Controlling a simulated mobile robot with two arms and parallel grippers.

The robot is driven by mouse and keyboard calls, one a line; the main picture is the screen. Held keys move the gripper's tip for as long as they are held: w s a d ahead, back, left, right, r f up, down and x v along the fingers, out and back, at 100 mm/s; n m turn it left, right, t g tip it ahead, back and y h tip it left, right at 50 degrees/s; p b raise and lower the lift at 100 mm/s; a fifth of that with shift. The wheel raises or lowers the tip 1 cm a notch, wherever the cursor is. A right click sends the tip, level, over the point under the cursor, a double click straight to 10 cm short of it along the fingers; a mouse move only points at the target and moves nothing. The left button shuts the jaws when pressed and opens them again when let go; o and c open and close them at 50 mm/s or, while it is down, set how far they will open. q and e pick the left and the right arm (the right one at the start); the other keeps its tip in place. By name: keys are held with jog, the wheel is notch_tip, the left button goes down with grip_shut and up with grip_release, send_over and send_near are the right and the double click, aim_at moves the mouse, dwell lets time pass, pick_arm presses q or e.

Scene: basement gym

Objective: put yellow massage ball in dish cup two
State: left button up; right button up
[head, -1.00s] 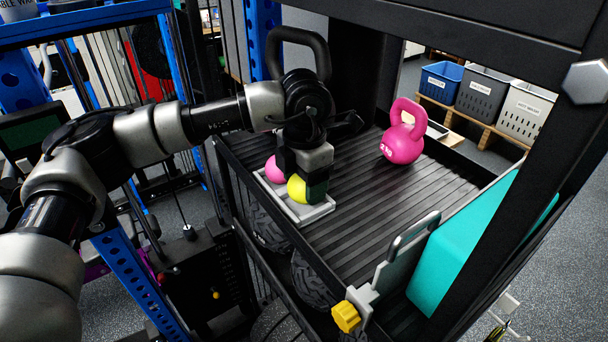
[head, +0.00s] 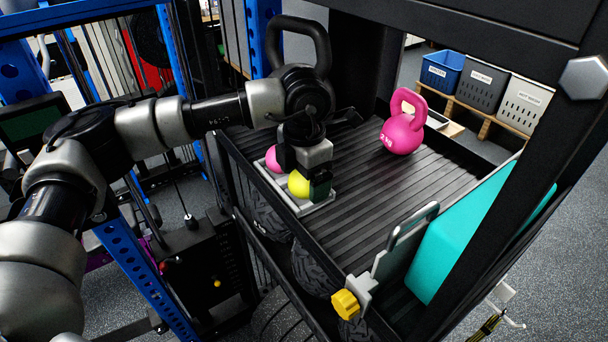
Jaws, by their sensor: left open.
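The yellow massage ball (head: 299,184) sits in the front part of a light grey dish (head: 316,207) on the black slatted shelf. A pink ball (head: 272,160) sits in the same dish behind and to the left of it. My left gripper (head: 303,180) reaches down over the dish, open, with a dark finger close to the yellow ball's right side. Whether the finger touches the ball I cannot tell. The gripper hides part of the dish, so I cannot make out its cups clearly. My right gripper is not in view.
A pink kettlebell (head: 402,128) stands on the shelf to the right, and a black kettlebell handle (head: 298,40) rises behind my wrist. A teal block (head: 465,245) and a grey bracket with a yellow knob (head: 345,304) are at the shelf's front right. The shelf's middle is clear.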

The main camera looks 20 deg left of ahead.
pick_arm(q)
notch_tip(320, 180, up, 7)
jog(key=b, duration=0.3)
jog(key=shift+b, duration=0.3)
jog(key=shift+r, duration=0.35)
